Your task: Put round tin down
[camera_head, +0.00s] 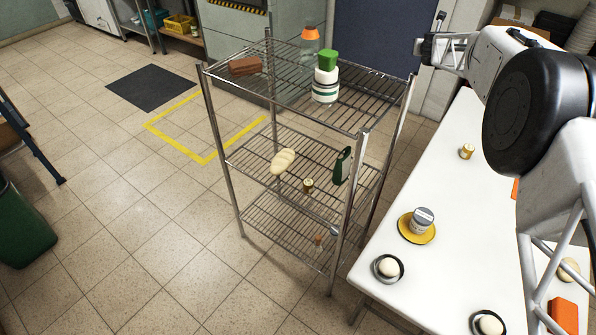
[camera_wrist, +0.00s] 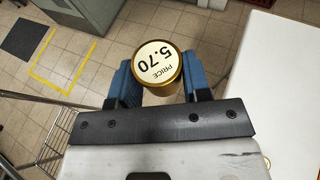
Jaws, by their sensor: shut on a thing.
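The round tin (camera_wrist: 157,62), gold-sided with a cream lid label reading "PRICE 5.70", is between the two blue fingers of my gripper (camera_wrist: 160,78) in the wrist view. My gripper is shut on it and holds it up, with the floor visible far below. Its underside is hidden. In the head view my gripper's end is at the upper right, beyond the rack's right side, and the tin cannot be made out there.
A wire rack (camera_head: 282,84) holds a brick, bottles and several items on three shelves. A white table (camera_head: 445,195) at right carries a yellow plate (camera_head: 402,228) with a grey tin (camera_head: 424,216), a small gold jar (camera_head: 467,151) and bowls. The table has bare areas.

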